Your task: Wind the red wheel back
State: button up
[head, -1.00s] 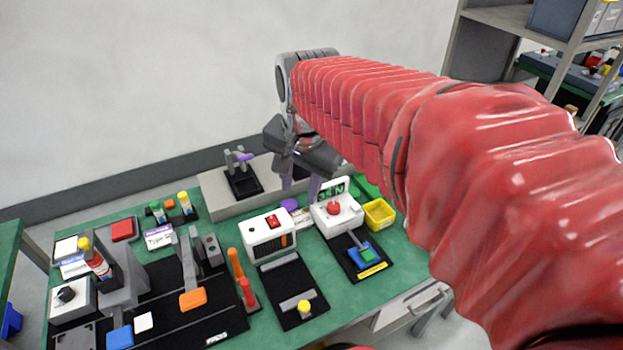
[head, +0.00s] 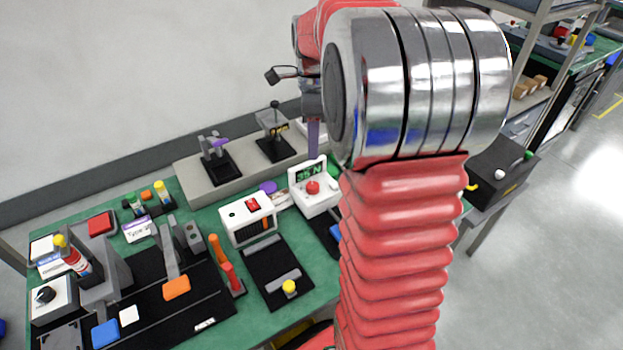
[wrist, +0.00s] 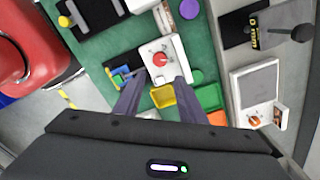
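The red wheel (head: 313,187) is a small round red part on the front of a white unit (head: 322,204), whose display reads "35 N" in green. In the wrist view the wheel (wrist: 160,59) sits on the white unit (wrist: 173,70), just beyond and between my fingertips. My gripper (wrist: 156,90) is open, with its two purple-grey fingers apart and nothing held between them. The fingers appear to be above the bench and apart from the wheel. In the head view my arm hides most of the gripper, and one finger shows behind the white unit.
A yellow bin (wrist: 163,97) stands beside the white unit, below the gap between my fingers. A white box with a red switch (head: 248,220) stands left of the unit. A grey shelf (head: 199,190) with fixtures runs along the back. Green bench surface shows between items.

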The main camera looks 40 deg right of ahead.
aim_at(313, 185)
jog(key=shift+f, duration=0.1)
notch_tip(313, 185, down, 14)
jog(key=shift+r, duration=0.15)
dwell(0.7)
jog(key=shift+c, duration=0.6)
jog(key=c, duration=0.6)
